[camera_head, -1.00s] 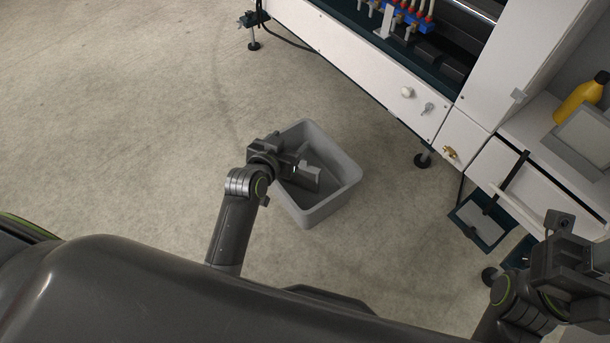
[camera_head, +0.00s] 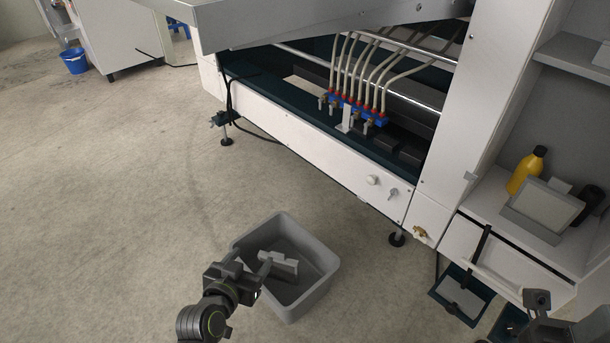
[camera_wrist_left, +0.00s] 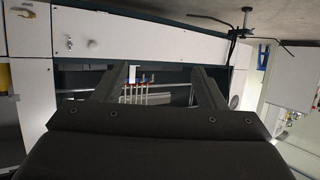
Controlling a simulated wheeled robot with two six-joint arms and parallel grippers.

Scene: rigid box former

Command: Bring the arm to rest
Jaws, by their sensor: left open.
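My left gripper (camera_head: 258,281) is at the lower middle of the head view, over the near left rim of a grey bin (camera_head: 322,292) on the floor. In the left wrist view its two fingers (camera_wrist_left: 162,84) stand wide apart with nothing between them. A light grey piece (camera_head: 284,263) shows inside the bin; part of it is hidden. My right gripper (camera_head: 538,308) is at the lower right corner, partly cut off, and its jaws cannot be made out.
A white machine (camera_head: 325,160) with hoses and red and blue fittings (camera_head: 356,110) stands behind the bin. A shelf at right holds a yellow bottle (camera_head: 526,170) and a grey panel (camera_head: 541,207). The floor at left is clear; a blue bucket (camera_head: 75,61) stands far back.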

